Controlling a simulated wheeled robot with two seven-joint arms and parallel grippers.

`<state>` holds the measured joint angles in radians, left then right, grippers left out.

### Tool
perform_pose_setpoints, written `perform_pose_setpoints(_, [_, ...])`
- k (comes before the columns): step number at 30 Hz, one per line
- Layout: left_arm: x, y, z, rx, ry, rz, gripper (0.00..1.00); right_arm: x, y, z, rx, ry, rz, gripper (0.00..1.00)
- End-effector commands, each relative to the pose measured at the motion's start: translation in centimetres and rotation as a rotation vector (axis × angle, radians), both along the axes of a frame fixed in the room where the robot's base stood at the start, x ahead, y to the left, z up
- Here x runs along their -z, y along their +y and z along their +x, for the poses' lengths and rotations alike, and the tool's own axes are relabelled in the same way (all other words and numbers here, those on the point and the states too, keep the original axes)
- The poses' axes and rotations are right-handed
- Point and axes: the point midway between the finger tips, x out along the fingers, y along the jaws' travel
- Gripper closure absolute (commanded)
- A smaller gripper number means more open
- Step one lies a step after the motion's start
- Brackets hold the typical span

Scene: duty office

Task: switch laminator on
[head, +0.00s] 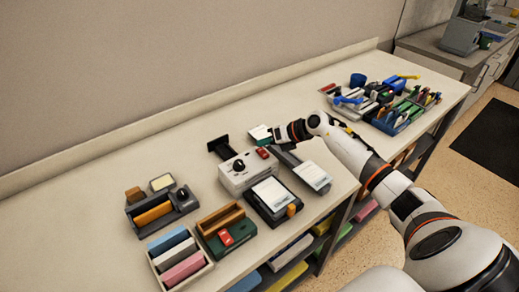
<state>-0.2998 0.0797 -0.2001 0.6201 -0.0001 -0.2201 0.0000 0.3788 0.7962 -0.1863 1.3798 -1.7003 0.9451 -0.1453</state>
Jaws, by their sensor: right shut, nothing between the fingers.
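The device that looks like the laminator is a white box (236,180) with a black knob (238,166) on top. A small red switch (262,153) sits at its far right corner; whether it is on or off is too small to tell. My right gripper (277,134) is shut and empty, just behind and to the right of the red switch. I cannot tell whether it touches anything. My left gripper is out of view.
Dark devices with white sheets (271,194) stand right of the white box. A black stand (219,147) is behind it. An open wooden-lined box (220,216) and a tray of coloured blocks (153,258) are in front left. Stationery trays (400,118) fill the right end.

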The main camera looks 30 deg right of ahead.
Motion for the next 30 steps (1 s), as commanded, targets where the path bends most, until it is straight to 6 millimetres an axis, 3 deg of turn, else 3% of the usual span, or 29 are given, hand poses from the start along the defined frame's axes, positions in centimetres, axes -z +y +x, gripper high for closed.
perform_pose_setpoints(30, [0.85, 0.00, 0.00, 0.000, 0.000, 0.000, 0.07, 0.90, 0.02, 0.14, 0.000, 0.000, 0.000, 1.00])
